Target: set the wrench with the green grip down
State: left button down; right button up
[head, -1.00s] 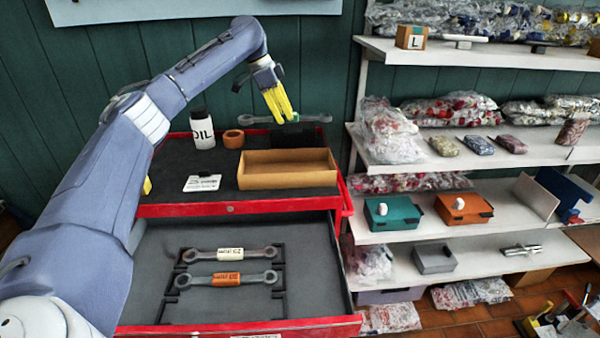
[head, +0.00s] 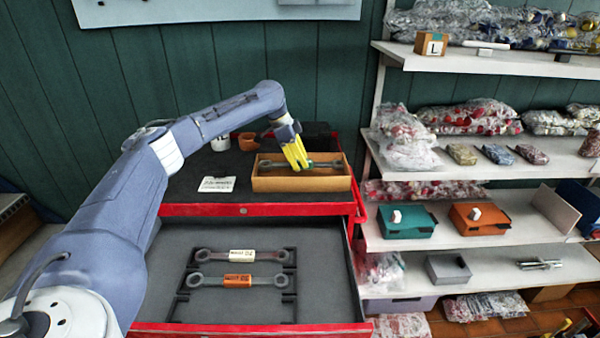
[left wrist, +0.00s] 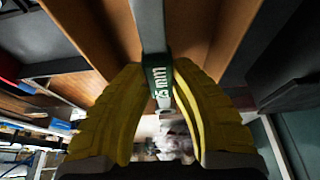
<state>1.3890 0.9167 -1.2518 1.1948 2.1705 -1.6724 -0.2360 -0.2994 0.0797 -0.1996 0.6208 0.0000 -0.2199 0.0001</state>
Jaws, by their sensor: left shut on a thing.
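The wrench with the green grip (head: 328,164) is held level by my left gripper (head: 302,167), whose yellow fingers are shut on its grip. The wrench lies lengthwise over or inside the open brown tray (head: 300,184) on the cart top. I cannot tell whether it touches the tray's floor. In the left wrist view the green grip (left wrist: 158,82) sits between the two yellow fingers, with brown tray walls on both sides. My right gripper is not in view.
The open drawer (head: 330,300) below holds a white-gripped wrench (head: 241,256) and an orange-gripped wrench (head: 237,281) in dark holders. An orange cup (head: 247,141) and a label card (head: 217,184) are left of the tray. Shelves with boxes stand at the right.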

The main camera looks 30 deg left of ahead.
pick_arm(q)
jog(key=shift+f, duration=2.05)
jog(key=shift+f, duration=0.1)
jog(key=c, duration=1.2)
grip_release()
jog(key=shift+c, duration=0.2)
jog(key=v, duration=1.2)
